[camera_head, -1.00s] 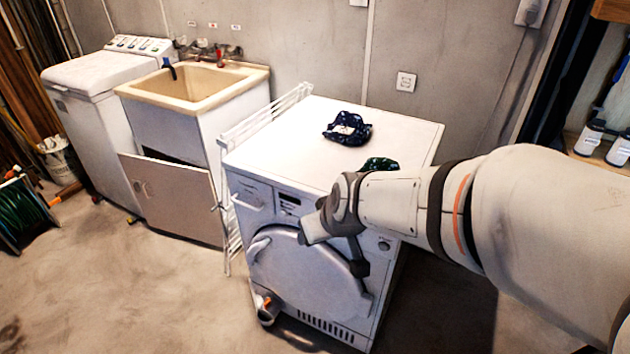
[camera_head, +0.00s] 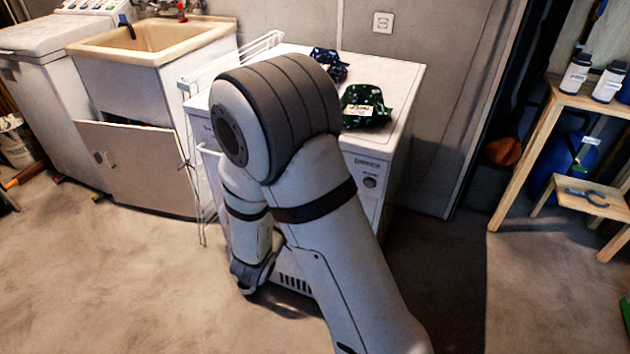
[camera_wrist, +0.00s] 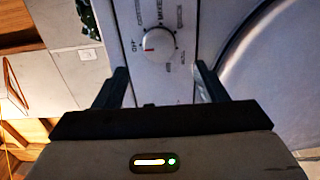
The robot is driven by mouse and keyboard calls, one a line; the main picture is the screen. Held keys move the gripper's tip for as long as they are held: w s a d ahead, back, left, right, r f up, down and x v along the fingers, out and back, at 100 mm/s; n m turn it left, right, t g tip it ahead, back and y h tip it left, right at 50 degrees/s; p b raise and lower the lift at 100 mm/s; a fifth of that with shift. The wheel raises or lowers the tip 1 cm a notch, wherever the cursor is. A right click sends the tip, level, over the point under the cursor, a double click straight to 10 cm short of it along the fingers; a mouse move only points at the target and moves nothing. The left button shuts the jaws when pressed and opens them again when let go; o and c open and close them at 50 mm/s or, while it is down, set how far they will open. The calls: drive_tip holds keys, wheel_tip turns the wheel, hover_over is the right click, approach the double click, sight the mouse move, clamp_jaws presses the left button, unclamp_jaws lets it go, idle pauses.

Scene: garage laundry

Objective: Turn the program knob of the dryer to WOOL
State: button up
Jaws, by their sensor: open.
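The white dryer (camera_head: 400,80) stands against the wall, its front largely hidden by my arm in the head view. Its program knob (camera_head: 370,182) is at the upper right of the front. In the wrist view the knob (camera_wrist: 158,44) is a white dial with a red mark pointing left toward OFF. MIXED is legible above it; the other labels are too small to read surely. My gripper (camera_wrist: 160,82) is open, its two dark fingers on either side below the knob in the picture, with nothing between them. Contact with the dryer cannot be told.
A dark blue patterned cloth item (camera_head: 330,64) and a green one (camera_head: 365,106) lie on the dryer top. A white rack (camera_head: 232,60) and a sink (camera_head: 150,40) stand left. A wooden shelf (camera_head: 570,100) and stool (camera_head: 590,200) stand right. Floor in front is clear.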

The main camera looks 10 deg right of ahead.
drive_tip(key=b+x, duration=0.1)
drive_tip(key=x, duration=0.6)
drive_tip(key=shift+w+d, duration=0.15)
drive_tip(key=shift+d, duration=0.05)
drive_tip(key=shift+c, duration=0.4)
drive_tip(key=c, duration=0.9)
